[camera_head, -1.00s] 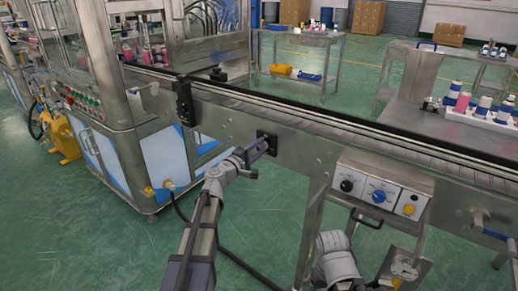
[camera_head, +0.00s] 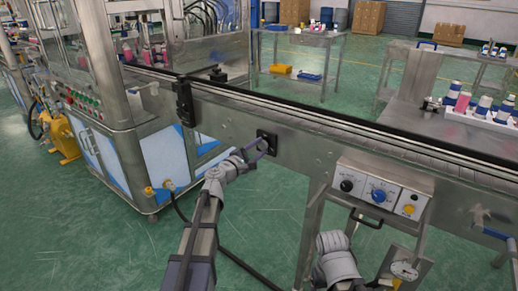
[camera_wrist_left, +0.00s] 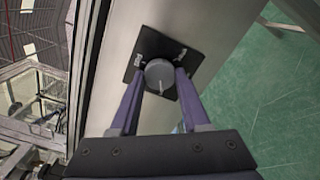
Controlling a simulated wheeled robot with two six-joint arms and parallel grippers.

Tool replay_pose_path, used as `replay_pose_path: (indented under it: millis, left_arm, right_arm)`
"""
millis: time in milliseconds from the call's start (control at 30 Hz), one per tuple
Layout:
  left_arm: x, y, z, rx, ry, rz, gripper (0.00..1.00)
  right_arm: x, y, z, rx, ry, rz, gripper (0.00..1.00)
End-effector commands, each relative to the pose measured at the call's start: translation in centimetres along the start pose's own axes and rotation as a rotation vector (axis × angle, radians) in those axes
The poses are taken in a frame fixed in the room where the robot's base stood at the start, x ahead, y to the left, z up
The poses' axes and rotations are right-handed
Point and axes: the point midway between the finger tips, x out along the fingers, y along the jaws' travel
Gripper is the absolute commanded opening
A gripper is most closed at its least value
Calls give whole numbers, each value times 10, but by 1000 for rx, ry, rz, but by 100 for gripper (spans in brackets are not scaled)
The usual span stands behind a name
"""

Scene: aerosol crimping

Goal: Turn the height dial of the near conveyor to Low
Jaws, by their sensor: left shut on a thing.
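The height dial's round grey knob (camera_wrist_left: 160,75) sits on a dark square plate (camera_wrist_left: 149,46) with small labels at its upper left and right. The plate (camera_head: 266,138) shows in the head view on the side wall of the near conveyor (camera_head: 232,122). My left gripper (camera_head: 262,149) reaches it from below left. In the left wrist view its two purple-grey fingers (camera_wrist_left: 160,80) are shut on the knob, one on each side. A pale pointer line on the knob points roughly down the picture. The label text is too small to read.
A control box (camera_head: 382,189) with black, blue and yellow knobs hangs on the conveyor to the right. A dark bracket (camera_head: 185,101) stands left of the dial. A machine cabinet (camera_head: 168,165) is at the left. Green floor lies open below.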

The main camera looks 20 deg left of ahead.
Motion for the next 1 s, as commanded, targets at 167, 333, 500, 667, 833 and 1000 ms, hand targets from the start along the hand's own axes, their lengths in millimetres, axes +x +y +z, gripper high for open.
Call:
replay_pose_path:
  millis: [167, 333, 500, 667, 833, 1000]
  left_arm:
    - [-1, 0, 0, 2, 1, -1, 0]
    - [-1, 0, 0, 2, 1, -1, 56]
    - [0, 0, 0, 2, 1, 0, 75]
    - [0, 0, 0, 1, 0, 0, 76]
    - [-3, 0, 0, 1, 1, 0, 76]
    - [-17, 0, 0, 1, 2, 1, 76]
  right_arm:
    - [0, 0, 0, 0, 0, 0, 76]
    - [0, 0, 0, 0, 0, 0, 76]
    - [0, 0, 0, 0, 0, 0, 76]
    - [0, 0, 0, 0, 0, 0, 76]
    - [0, 0, 0, 0, 0, 0, 76]
    - [0, 0, 0, 0, 0, 0, 76]
